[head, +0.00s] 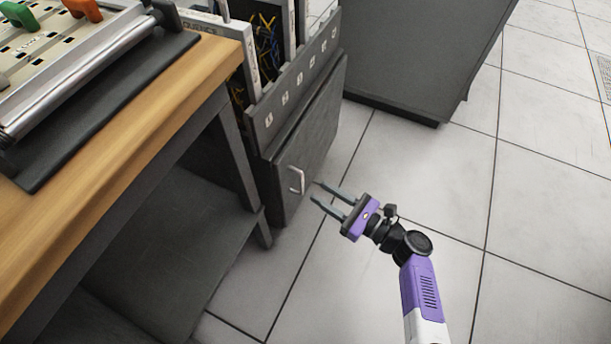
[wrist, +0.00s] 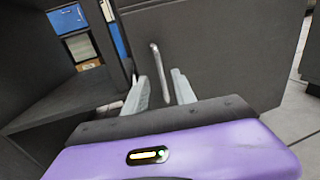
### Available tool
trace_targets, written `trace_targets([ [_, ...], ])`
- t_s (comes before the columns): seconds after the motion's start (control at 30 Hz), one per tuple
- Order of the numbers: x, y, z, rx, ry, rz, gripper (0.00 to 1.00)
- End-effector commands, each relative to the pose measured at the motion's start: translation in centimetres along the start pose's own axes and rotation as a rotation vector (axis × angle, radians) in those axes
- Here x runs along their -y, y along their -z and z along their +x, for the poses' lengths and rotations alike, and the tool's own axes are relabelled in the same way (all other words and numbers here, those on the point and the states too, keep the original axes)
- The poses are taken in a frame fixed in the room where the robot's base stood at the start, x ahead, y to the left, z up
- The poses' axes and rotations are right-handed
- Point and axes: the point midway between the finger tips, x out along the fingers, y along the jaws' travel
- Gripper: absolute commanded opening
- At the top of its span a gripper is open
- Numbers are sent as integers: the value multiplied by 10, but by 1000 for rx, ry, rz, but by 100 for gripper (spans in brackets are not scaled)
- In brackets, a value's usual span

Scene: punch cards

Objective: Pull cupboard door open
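The dark grey cupboard door (head: 312,140) closes the lower part of a cabinet in the head view. It looks shut. A pale curved handle (head: 297,180) stands upright near its lower left edge. My gripper (head: 317,191) is open, its two fingers pointing at the handle from the right, with a small gap that is hard to judge. In the wrist view the door (wrist: 215,50) fills the upper right. The handle (wrist: 158,70) rises just beyond and between the open fingers (wrist: 162,90), nearer the left one. Nothing is held.
A wooden-topped table (head: 130,110) with dark legs and a lower shelf (head: 190,245) stands left of the door. A dark cabinet (head: 425,50) stands at the back right. Tiled floor (head: 440,190) is clear around my arm.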

Motion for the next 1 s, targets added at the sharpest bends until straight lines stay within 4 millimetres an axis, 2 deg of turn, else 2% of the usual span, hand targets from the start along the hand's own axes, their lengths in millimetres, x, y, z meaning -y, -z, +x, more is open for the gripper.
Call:
trace_targets([
  [0.5, 0, 3, 68, -2, -1, -4, 32],
  [0.67, 0, 1, 75, -3, 1, -4, 32],
  [0.9, 0, 1, 76, -3, 1, -4, 32],
  [1.0, 0, 1, 76, -3, 1, -4, 13],
])
